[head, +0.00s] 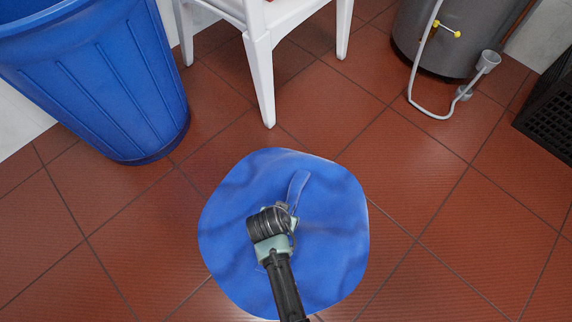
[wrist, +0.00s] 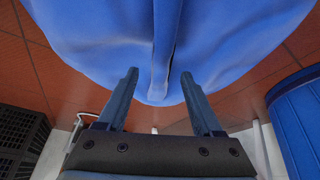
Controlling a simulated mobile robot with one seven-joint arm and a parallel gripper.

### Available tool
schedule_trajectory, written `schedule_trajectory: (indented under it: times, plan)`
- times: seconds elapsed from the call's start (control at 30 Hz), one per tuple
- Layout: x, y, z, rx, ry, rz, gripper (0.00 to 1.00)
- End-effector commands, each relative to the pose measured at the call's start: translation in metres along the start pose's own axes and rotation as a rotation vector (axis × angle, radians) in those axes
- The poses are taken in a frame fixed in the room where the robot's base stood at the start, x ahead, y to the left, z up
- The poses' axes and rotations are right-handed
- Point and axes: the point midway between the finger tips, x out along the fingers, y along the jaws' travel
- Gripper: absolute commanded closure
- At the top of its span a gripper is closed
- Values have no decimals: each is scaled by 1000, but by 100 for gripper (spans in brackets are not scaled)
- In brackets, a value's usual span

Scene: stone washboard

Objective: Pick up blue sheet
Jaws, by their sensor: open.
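The blue sheet (head: 340,235) lies roughly round and wavy on the tiled floor in the head view. A narrow raised fold (head: 299,188) shows on it, just beyond my gripper. My gripper (head: 288,217) is over the middle of the sheet, with my arm covering part of it. In the wrist view the sheet (wrist: 100,25) fills the top, and its fold hangs down the middle. My gripper (wrist: 160,85) is open there, its two fingers apart on either side of the fold's line. I cannot tell whether the fingertips touch the sheet.
A blue bin (head: 110,85) stands at the upper left. A white chair (head: 258,60) stands behind the sheet. A grey cylinder (head: 450,35) with a hose is at the upper right, and a black crate (head: 552,115) at the right edge. The tiled floor around the sheet is clear.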

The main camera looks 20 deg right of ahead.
Motion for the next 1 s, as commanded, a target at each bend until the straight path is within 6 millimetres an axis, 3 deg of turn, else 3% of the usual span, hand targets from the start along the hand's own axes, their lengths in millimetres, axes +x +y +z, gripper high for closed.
schedule_trajectory:
  times: [0.37, 0.67, 1.0]
  plan:
    - [46, -2, 3, 0, -1, 0, 32]
    - [48, -2, 1, -1, -1, 0, 32]
    - [48, -2, 1, -1, -1, 0, 92]
